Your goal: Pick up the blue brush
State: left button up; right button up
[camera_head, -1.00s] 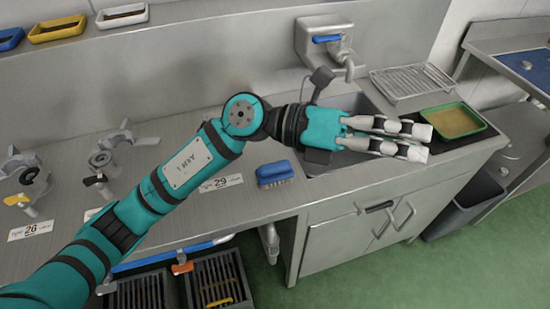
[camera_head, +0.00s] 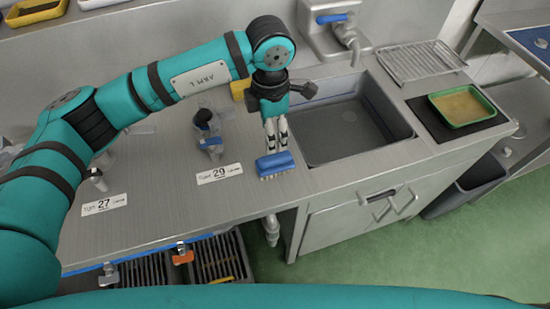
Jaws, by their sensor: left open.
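The blue brush (camera_head: 275,164) lies bristles down on the steel counter, near its front edge and just left of the sink. My left gripper (camera_head: 276,144) points down just behind the brush, with its white fingertips close above or beside its back edge. The gripper is open and holds nothing. I cannot tell whether the fingertips touch the brush. A teal arm link of mine crosses the bottom of the view; my right gripper does not show.
The sink basin (camera_head: 350,130) lies right of the brush. A tap (camera_head: 345,35) stands behind it. A green tray (camera_head: 462,106) and a wire rack (camera_head: 420,62) are further right. A valve-like fitting (camera_head: 208,135) and label 29 (camera_head: 219,173) are left of the brush.

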pick_arm(q)
jog(key=p, duration=0.1)
send_over(275, 157)
jog(key=f, duration=0.4)
jog(key=shift+w+a+f, duration=0.1)
jog(key=shift+w+a, duration=0.1)
jog(key=shift+a, duration=0.2)
jog(key=shift+d+f, duration=0.1)
jog(key=shift+f, duration=0.1)
jog(key=f, duration=0.1)
jog(key=f+p, duration=0.2)
jog(key=shift+s+d+f, duration=0.25)
jog(key=shift+f, duration=0.65)
grip_shut()
